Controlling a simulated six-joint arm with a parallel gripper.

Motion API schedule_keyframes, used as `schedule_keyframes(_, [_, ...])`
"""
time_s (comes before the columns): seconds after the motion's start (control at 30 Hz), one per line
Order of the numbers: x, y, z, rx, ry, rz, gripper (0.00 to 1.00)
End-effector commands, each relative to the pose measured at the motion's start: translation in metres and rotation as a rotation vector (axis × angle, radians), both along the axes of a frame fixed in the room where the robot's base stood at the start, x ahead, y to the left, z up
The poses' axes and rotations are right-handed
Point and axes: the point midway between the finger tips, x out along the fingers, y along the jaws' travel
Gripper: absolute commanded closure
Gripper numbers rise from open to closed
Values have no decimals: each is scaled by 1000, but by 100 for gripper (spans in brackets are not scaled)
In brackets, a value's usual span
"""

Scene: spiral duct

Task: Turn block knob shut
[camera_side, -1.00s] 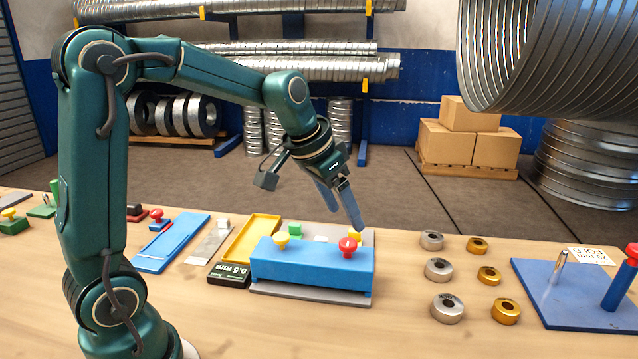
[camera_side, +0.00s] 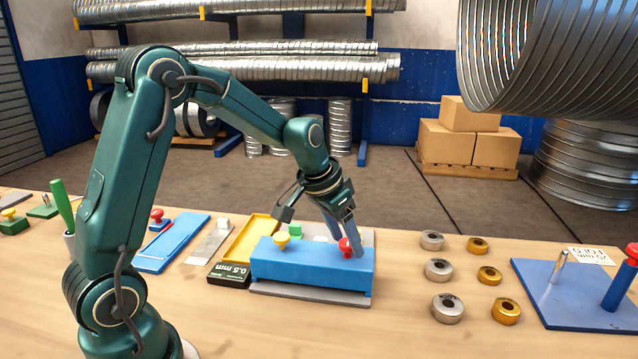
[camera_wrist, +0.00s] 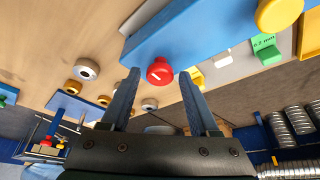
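The blue block (camera_side: 310,268) lies on a grey base plate on the bench. A red knob (camera_side: 344,245) stands on top near its right end and a yellow knob (camera_side: 282,241) near its left end. My gripper (camera_side: 350,246) points down at the red knob, with its fingertips at knob height in the side view. In the wrist view my gripper (camera_wrist: 160,73) is open, one finger on each side of the red knob (camera_wrist: 160,71), with gaps showing. The yellow knob (camera_wrist: 279,12) and blue block (camera_wrist: 195,32) also show there. Contact with the knob cannot be told.
Behind the block are a green piece (camera_side: 295,228) and a yellow tray (camera_side: 252,240). A black 0.5 mm box (camera_side: 229,274) is at its left. Several silver and gold rings (camera_side: 438,269) and a blue plate with posts (camera_side: 575,310) stand to the right. The front bench is clear.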

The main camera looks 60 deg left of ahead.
Motion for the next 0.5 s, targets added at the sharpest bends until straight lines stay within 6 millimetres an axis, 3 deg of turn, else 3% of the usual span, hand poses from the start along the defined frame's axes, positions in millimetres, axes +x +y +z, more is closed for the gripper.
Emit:
schedule_keyframes(0.03, [0,0,0,0,0,0,62])
schedule_keyframes(0.13, [0,0,0,0,0,0,100])
schedule_keyframes(0.5, [0,1,0,0,0,-45,100])
